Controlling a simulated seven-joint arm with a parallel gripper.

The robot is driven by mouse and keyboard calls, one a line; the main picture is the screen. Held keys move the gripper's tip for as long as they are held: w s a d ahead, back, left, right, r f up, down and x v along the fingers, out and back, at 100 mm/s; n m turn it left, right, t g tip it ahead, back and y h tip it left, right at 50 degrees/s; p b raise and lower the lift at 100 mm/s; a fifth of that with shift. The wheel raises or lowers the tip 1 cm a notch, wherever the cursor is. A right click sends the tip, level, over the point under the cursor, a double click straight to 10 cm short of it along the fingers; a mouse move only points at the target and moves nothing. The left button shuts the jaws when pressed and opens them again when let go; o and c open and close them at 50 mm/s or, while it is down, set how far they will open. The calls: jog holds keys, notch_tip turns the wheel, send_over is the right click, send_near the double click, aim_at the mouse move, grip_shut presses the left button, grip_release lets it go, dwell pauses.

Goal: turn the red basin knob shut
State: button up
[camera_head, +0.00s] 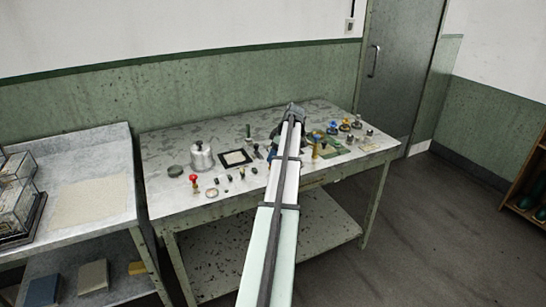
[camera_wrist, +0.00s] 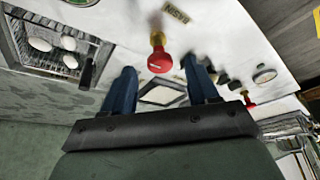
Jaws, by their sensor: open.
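In the wrist view a red knob (camera_wrist: 160,61) on a brass stem shows between the two blue fingertips of my gripper (camera_wrist: 159,68). The fingers are apart, with a gap on each side of the knob, and nothing is gripped. I cannot tell how far the knob lies beyond the tips. A smaller second red knob (camera_wrist: 249,99) shows at the right of the wrist view. In the head view a red knob (camera_head: 193,178) stands at the left front of the metal table (camera_head: 160,205). My arm covers the middle of the table, and my fingertips cannot be made out there.
In the wrist view a small label plate (camera_wrist: 176,12) lies beyond the near knob, and a wire-mesh tray (camera_wrist: 60,45) with white ovals sits left. In the head view a metal canister (camera_head: 201,157) and several small fittings crowd the table. A side bench (camera_head: 118,150) stands left.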

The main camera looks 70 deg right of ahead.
jog(key=shift+x, duration=0.85)
jog(key=shift+r, duration=0.1)
jog(key=c, duration=1)
jog(key=shift+c, duration=0.2)
